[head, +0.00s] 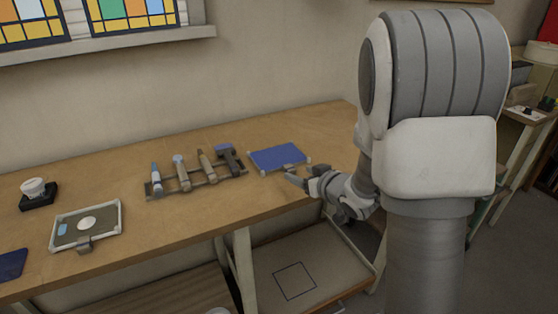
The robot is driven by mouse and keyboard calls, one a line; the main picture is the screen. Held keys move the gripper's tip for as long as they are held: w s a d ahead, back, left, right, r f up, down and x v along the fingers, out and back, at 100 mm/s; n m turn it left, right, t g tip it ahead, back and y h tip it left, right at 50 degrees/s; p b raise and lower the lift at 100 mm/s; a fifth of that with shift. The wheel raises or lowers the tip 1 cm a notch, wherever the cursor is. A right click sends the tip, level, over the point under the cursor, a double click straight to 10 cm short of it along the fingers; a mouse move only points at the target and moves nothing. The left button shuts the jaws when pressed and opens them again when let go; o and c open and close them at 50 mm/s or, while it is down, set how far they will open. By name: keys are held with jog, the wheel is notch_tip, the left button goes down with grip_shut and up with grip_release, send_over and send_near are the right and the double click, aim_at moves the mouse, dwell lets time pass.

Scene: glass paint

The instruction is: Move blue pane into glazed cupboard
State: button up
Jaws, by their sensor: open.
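A blue pane (280,157) with pale corner pieces lies flat on the wooden workbench, right of the tool rack. A small grey tab sits at its front edge. My gripper (297,178) is open just in front of that edge, close to the tab. I cannot tell whether it touches the tab. My arm hides the bench's right end. A second dark blue piece (12,264) is cut off at the left picture edge. I cannot make out a glazed cupboard in this view.
A framed panel (86,226) and a dark block with a white jar (37,193) are further left. A lower shelf (340,258) with a square outline is under the bench.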

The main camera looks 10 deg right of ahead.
aim_at(292, 170)
jog(key=b+x, duration=0.1)
jog(key=x, duration=0.3)
jog(key=shift+w+d+f, duration=0.15)
jog(key=shift+f, duration=0.15)
jog(key=shift+w+f, duration=0.1)
jog(key=shift+w, duration=0.3)
grip_shut()
